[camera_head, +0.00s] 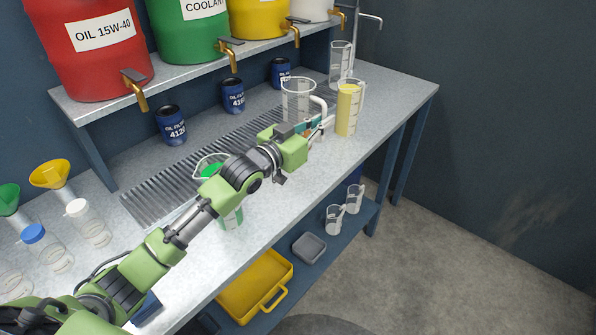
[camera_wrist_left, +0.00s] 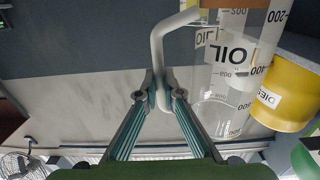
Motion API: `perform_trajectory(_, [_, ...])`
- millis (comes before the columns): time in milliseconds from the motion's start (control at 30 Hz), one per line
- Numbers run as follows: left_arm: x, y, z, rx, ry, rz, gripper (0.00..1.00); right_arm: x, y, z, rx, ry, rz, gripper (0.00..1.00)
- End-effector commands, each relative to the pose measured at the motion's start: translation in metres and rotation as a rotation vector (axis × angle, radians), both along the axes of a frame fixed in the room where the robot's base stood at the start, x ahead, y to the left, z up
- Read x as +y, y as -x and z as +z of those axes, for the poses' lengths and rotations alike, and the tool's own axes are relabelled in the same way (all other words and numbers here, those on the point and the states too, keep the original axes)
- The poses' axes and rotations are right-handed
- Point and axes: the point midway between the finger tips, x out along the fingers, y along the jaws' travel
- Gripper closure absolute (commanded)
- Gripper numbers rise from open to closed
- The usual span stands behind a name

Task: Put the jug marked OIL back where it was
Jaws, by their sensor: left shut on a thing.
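The jug marked OIL (camera_head: 298,92) is clear and looks empty. It is upright near the far end of the slatted grate in the head view, and its OIL print shows large in the left wrist view (camera_wrist_left: 230,60). My left gripper (camera_head: 319,125) is shut on the jug's white handle (camera_wrist_left: 158,50), with its green-grey fingers (camera_wrist_left: 161,88) closing on the handle's lower end. I cannot tell whether the jug's base touches the bench. My right gripper is not in view.
A jug of yellow liquid (camera_head: 348,110) stands close right of the gripper, with a clear cylinder (camera_head: 340,62) behind. A jug with green liquid (camera_head: 232,218) is partly behind my arm. Blue filters (camera_head: 233,96) line the grate (camera_head: 160,192). The drum shelf (camera_head: 185,70) is above.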

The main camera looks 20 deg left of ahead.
Motion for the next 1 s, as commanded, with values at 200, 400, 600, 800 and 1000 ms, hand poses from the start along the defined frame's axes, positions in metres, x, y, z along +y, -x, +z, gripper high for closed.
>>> perform_trajectory(200, [0.005, -0.004, -0.027, 0.004, 0.0, 0.005, 1.0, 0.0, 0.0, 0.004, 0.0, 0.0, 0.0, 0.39])
perform_trajectory(400, [0.004, -0.004, -0.055, 0.0, 0.0, 0.004, 1.0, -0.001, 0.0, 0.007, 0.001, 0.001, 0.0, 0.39])
perform_trajectory(600, [0.004, -0.004, -0.076, 0.001, 0.0, 0.005, 1.0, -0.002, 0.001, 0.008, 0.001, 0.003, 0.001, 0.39])
perform_trajectory(800, [0.004, -0.004, -0.095, -0.001, 0.0, 0.004, 1.0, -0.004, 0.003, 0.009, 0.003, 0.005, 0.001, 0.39])
perform_trajectory(1000, [0.004, -0.004, -0.096, -0.002, 0.0, 0.003, 1.0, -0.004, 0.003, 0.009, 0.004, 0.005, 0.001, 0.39])
